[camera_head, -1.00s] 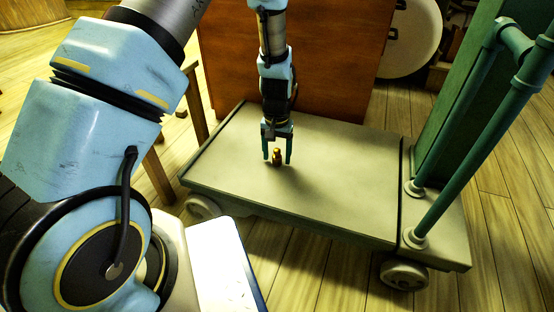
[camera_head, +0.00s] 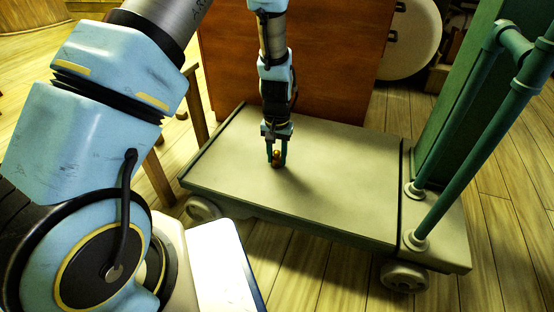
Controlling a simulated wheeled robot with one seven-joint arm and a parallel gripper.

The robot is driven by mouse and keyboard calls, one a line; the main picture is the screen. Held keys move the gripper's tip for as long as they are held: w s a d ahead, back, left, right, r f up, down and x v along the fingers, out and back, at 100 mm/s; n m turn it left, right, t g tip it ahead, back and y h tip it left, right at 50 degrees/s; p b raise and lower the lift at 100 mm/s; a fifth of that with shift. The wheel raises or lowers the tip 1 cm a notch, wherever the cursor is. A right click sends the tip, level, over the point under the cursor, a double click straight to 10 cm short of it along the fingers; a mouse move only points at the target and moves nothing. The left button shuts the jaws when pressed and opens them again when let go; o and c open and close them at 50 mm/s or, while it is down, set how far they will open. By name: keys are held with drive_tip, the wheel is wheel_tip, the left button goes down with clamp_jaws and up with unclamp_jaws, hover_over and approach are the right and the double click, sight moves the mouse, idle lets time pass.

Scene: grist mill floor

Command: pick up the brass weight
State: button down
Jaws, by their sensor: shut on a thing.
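The brass weight (camera_head: 276,158) is a small golden-brown piece on the flat cart (camera_head: 340,190), left of the middle of its deck. My gripper (camera_head: 276,161) points straight down over it, with a green finger on each side. The fingers are shut on the weight and hide its sides. The weight appears to be at deck level; I cannot tell whether its base touches the deck.
The cart has a green tubular handle (camera_head: 470,140) rising at its right end and pale wheels below. A reddish-brown wooden cabinet (camera_head: 340,65) stands close behind it. The deck around the weight is bare. Plank floor (camera_head: 490,230) lies to the right.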

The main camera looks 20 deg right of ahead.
wheel_tip(320, 180, up, 11)
drive_tip(key=p, duration=0.6)
wheel_tip(320, 180, up, 12)
drive_tip(key=p, duration=1.2)
hover_over(277, 151)
